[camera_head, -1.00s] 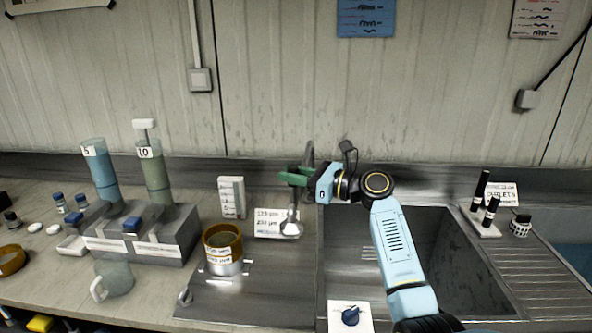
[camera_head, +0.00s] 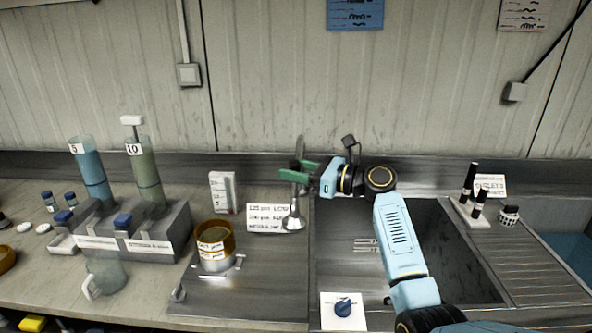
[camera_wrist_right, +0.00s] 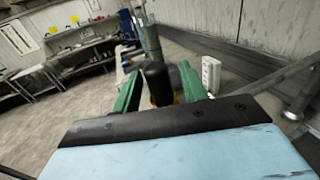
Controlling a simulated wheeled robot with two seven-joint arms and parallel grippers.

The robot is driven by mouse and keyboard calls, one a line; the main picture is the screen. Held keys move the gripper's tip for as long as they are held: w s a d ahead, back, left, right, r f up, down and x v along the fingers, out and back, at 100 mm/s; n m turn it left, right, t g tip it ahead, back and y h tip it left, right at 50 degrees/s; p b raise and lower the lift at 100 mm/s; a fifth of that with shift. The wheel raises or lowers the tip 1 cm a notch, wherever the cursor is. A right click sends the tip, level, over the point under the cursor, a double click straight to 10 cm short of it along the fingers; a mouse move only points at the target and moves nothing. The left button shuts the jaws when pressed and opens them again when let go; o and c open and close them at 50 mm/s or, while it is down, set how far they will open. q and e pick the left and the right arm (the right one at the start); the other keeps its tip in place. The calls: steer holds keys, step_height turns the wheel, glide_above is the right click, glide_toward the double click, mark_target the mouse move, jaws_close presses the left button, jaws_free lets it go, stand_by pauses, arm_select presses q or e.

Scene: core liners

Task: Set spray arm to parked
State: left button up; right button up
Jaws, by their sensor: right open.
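The spray arm (camera_head: 294,205) is a grey metal arm with a round head hanging at its lower end. It stands at the left edge of the sink, just right of a printed card (camera_head: 262,218). My right gripper (camera_head: 294,174) has green fingers and is at the upper part of the arm, partly covering it. In the right wrist view its green fingers (camera_wrist_right: 160,88) are apart with nothing clearly gripped. Grey metal at that view's right edge may be the spray arm. Whether a finger touches the arm cannot be told. My left gripper is not in view.
A brass sieve stack (camera_head: 215,247) stands on the metal drainboard, left of the sink (camera_head: 445,250). A blue dial (camera_head: 343,307) sits on a white plate in front. Tall cylinders on a grey stand (camera_head: 150,243) are at left.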

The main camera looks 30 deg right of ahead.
steer(key=b+v, duration=0.1)
steer(key=v, duration=1.2)
steer(key=shift+s+b, duration=0.2)
steer(key=shift+b, duration=0.2)
steer(key=shift+d, duration=0.1)
